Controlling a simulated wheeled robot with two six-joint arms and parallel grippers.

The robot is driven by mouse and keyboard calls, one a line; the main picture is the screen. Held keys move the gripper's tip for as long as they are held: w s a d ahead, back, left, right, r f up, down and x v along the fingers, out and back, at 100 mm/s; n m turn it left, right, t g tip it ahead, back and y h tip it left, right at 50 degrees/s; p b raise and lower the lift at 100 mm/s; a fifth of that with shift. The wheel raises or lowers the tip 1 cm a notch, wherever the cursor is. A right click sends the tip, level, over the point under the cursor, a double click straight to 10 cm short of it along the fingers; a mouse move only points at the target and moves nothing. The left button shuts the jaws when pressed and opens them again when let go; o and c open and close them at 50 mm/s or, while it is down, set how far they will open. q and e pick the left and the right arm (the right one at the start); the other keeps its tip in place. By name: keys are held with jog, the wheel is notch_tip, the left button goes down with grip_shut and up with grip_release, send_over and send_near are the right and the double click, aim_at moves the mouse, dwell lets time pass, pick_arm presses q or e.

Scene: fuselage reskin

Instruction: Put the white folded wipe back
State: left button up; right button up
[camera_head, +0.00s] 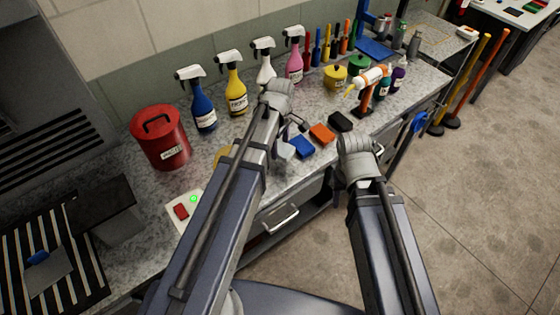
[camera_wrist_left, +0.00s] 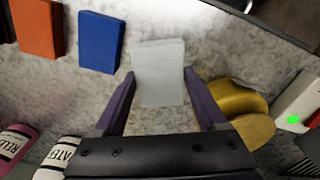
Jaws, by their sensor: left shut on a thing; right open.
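The white folded wipe (camera_wrist_left: 158,65) is a pale flat rectangle between the two fingers of my left gripper (camera_wrist_left: 158,88) in the left wrist view. The fingers are shut on its sides. In the head view the wipe (camera_head: 286,152) shows just left of the blue block, partly hidden by my left arm. It is close to the worktop; I cannot tell whether it touches it. My right gripper (camera_head: 358,172) is open and empty at the bench's front edge, its fingers mostly hidden by its wrist.
A blue block (camera_head: 302,147), an orange block (camera_head: 321,133) and a black block (camera_head: 340,121) form a row beside the wipe. Spray bottles (camera_head: 236,85) stand behind. A yellow container (camera_wrist_left: 236,100) is on the wipe's other side. A red bin (camera_head: 160,140) stands left.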

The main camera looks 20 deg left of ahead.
aim_at(280, 155)
pick_arm(q)
jog(key=shift+f+b, duration=1.9)
jog(key=shift+f, duration=0.45)
jog(key=shift+f, duration=0.2)
jog(key=o, duration=1.1)
jog(key=shift+o, duration=0.2)
jog(key=shift+r, duration=0.2)
